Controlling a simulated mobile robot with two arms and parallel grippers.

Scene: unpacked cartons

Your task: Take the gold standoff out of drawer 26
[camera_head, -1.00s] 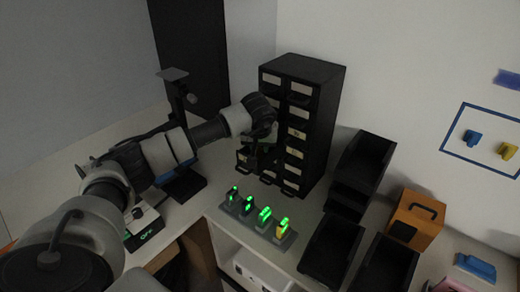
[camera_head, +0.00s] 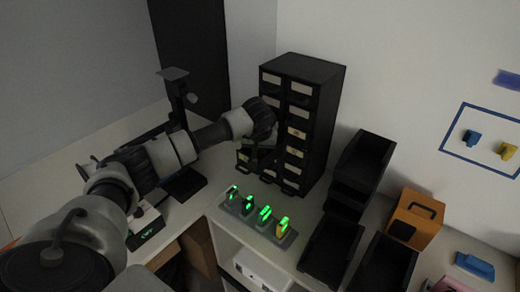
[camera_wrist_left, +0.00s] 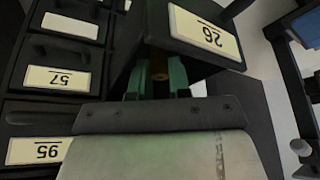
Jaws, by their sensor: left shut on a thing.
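The pulled-out drawer 26 (camera_wrist_left: 203,34) shows its label upside down in the left wrist view. It sticks out of the black drawer cabinet (camera_head: 318,125), low on its left column. My left gripper (camera_wrist_left: 156,82) reaches over the drawer with its green fingertips pointing into it. It is shut on a small gold-brown piece, the gold standoff (camera_wrist_left: 158,74), mostly hidden in the dark gap between the fingers. In the head view the left gripper (camera_head: 257,148) is at the open drawer, and the standoff cannot be made out there. My right gripper is not in view.
Drawers labelled 57 (camera_wrist_left: 57,79) and 95 (camera_wrist_left: 36,151) are closed beside it. A grey rack (camera_head: 258,222) with green-lit displays stands in front of the cabinet. Black bins (camera_head: 330,250) and an orange box (camera_head: 415,218) stand to the right.

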